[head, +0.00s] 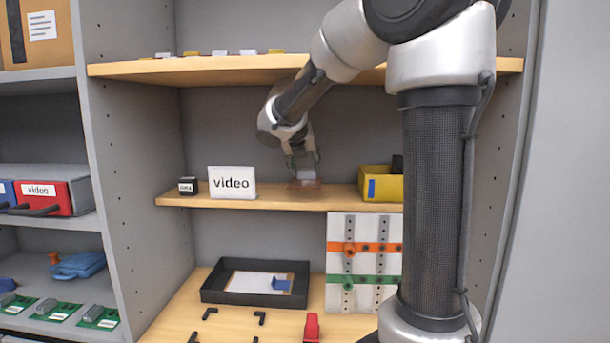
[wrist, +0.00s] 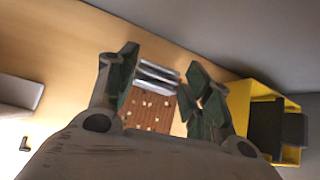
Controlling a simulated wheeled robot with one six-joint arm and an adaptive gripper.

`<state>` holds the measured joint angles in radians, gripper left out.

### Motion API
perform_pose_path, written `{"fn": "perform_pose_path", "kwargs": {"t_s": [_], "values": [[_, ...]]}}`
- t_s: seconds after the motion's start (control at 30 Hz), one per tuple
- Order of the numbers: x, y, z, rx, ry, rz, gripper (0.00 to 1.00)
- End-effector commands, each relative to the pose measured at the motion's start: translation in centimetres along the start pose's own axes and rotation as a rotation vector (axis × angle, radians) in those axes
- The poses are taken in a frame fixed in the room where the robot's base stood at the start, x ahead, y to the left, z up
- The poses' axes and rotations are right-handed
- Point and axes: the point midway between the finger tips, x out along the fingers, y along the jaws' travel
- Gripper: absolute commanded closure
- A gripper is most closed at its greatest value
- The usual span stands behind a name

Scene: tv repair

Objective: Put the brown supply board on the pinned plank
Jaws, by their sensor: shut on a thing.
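The brown supply board (head: 305,184) is at the middle wooden plank (head: 270,198), between the video sign and the yellow bin. In the wrist view the brown board (wrist: 150,105) shows light dots and silver finned metal (wrist: 158,76) at its far end. My gripper (head: 304,162) points down from above, and its fingers (wrist: 162,76) are shut on the board's raised metal part. I cannot tell whether the board touches the plank. An upper wooden plank (head: 200,71) bears several small pieces. No pins are clear, so I cannot tell which plank is pinned.
A white video sign (head: 232,183) and small black box (head: 188,186) stand left; a yellow bin (head: 380,184) stands close right. Below are a black tray (head: 212,296), a white strapped panel (head: 341,226) and a red object (head: 312,327). The upper plank overhangs my arm's space.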

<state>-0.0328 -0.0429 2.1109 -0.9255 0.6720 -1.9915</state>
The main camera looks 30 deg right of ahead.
Motion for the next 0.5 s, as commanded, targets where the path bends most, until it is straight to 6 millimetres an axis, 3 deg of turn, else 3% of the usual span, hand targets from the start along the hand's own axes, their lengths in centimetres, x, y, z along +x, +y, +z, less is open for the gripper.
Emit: {"fn": "perform_pose_path", "kwargs": {"t_s": [0.1, 0.27, 0.5], "values": [[1.3, -0.2, 0.6, 0.0, 0.002, -0.002, 0.86], [3.0, 0.3, -1.3, -0.002, 0.002, -0.002, 0.86], [3.3, 0.4, -1.6, 0.001, -0.001, 0.0, 0.86]]}}
